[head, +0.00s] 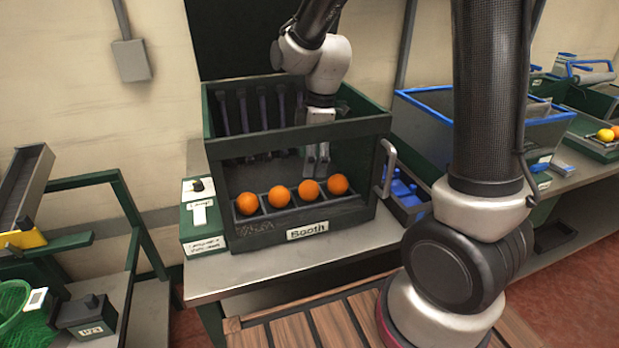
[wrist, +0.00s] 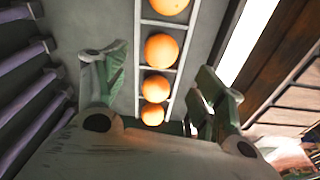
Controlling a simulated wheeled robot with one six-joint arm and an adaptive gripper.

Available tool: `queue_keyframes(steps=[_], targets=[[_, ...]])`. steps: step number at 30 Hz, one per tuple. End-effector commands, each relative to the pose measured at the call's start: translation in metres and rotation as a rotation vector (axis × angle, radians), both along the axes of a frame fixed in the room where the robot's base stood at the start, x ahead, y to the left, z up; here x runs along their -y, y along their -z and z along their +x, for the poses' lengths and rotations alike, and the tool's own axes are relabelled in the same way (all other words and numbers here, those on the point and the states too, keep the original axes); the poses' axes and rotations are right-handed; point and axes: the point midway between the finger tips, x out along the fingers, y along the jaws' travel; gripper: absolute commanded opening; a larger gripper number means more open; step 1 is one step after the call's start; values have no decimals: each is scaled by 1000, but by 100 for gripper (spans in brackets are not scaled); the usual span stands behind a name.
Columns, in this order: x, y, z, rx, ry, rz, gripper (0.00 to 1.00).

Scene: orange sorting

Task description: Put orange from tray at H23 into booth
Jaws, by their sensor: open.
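The booth (head: 350,132) is a dark green open-topped box labelled "Booth" on a grey table. Several oranges (head: 309,190) sit in a row, each in its own slot of a divided rack at the booth's open front; the row also shows in the wrist view (wrist: 161,50). My gripper (head: 318,168) reaches down inside the booth, just behind and above the row. Its fingers are apart in the wrist view (wrist: 160,78), with nothing seen between them at the tips. A tray (head: 585,143) with fruit stands at the far right; I cannot read an H23 label on it.
Purple bars (head: 262,108) line the booth's back. A handle (head: 388,165) projects at its right side. A blue-rimmed bin (head: 425,110) and a blue-filled box (head: 400,190) stand to the right. A small green control box (head: 203,215) stands left. The table front is clear.

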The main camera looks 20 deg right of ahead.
Motion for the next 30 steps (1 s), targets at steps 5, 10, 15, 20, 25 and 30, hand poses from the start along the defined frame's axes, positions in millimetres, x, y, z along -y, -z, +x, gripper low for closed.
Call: queue_keyframes(steps=[5,10,15,20,25,30], targets=[[4,-30,0,3,1,1,69],[5,-41,-1,0,2,0,69],[5,-42,-1,-1,1,-1,69],[5,-42,-1,-1,1,-1,69],[2,-48,0,13,8,1,69],[-10,-98,0,113,129,24,69]])
